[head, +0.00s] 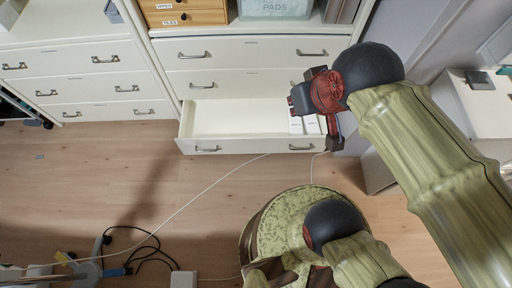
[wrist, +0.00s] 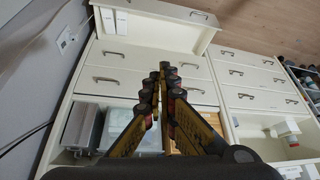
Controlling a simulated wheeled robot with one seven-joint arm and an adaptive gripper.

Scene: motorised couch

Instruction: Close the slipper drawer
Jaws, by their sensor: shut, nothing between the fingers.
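A white drawer (head: 240,118) is pulled out at the bottom of the middle white cabinet. Its front panel has two handles, and white boxes (head: 303,124) stand at its right end. The open drawer also shows at the top of the wrist view (wrist: 165,30), upside down. No slippers are visible inside. My gripper (head: 296,102) is above and near the drawer's right end in the head view. In the wrist view its fingers (wrist: 165,75) are together and empty, overlapping the closed drawer fronts. It appears apart from the open drawer, though depth is hard to judge.
Closed drawers (head: 240,51) sit above the open one. Another white cabinet (head: 84,75) stands to the left with its drawers shut. A shelf above holds wooden boxes (head: 182,14) and a pads bin (head: 275,8). Cables (head: 215,183) cross the wooden floor, and a grey wall stands right.

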